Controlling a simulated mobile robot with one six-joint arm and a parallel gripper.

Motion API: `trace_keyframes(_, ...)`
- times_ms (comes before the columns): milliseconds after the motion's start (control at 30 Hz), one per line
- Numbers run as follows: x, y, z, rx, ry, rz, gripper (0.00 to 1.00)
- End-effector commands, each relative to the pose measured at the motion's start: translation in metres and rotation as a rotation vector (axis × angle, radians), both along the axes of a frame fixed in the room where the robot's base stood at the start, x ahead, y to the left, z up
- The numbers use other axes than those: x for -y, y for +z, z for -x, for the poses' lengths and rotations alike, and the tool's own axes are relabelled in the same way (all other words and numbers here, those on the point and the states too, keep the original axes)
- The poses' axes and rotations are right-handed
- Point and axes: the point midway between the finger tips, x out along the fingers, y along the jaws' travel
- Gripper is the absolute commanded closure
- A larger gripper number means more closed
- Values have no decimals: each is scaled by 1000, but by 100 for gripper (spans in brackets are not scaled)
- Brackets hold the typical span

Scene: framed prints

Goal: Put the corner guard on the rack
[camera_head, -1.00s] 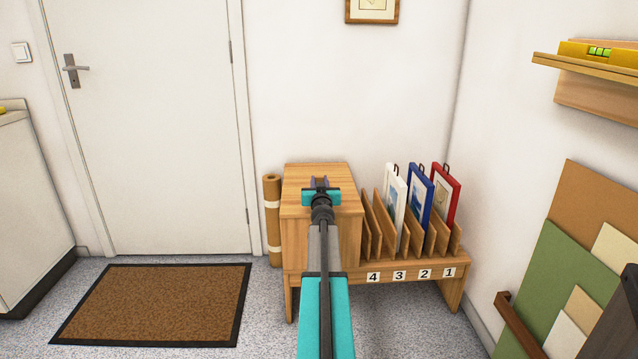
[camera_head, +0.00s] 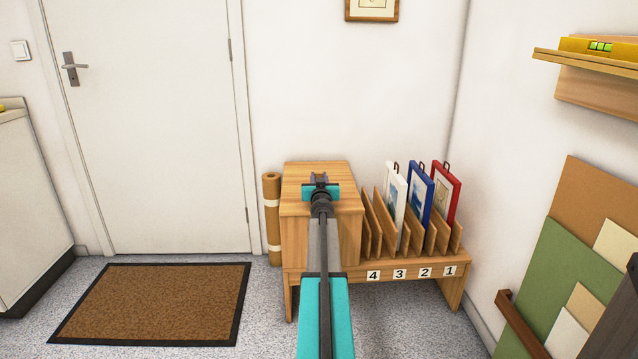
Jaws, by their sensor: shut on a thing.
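My gripper (camera_head: 320,180) is over the wooden box top at the left end of the rack's bench. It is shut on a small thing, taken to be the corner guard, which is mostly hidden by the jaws. The wooden rack (camera_head: 374,250) stands to the right, with upright dividers and labels 4, 3, 2, 1 from left to right. A white framed print (camera_head: 394,195), a blue one (camera_head: 419,197) and a red one (camera_head: 446,195) stand in its right part. The leftmost slots, near label 4, look empty.
The wooden box (camera_head: 300,235) stands directly left of the dividers. A brown roll (camera_head: 272,220) leans beside it. A doormat (camera_head: 150,303) lies before the door. A wall shelf (camera_head: 590,62) with a yellow level and several leaning boards (camera_head: 580,250) are at right.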

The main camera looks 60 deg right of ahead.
Motion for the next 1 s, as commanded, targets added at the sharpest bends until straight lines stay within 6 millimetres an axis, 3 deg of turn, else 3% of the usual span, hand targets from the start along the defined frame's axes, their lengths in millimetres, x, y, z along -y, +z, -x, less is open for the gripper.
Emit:
trace_keyframes(633,0,-10,0,1,0,-1,95)
trace_keyframes(667,0,-9,0,0,0,0,69)
trace_keyframes(733,0,-8,0,0,0,0,57)
trace_keyframes(1000,0,-8,0,0,0,0,56)
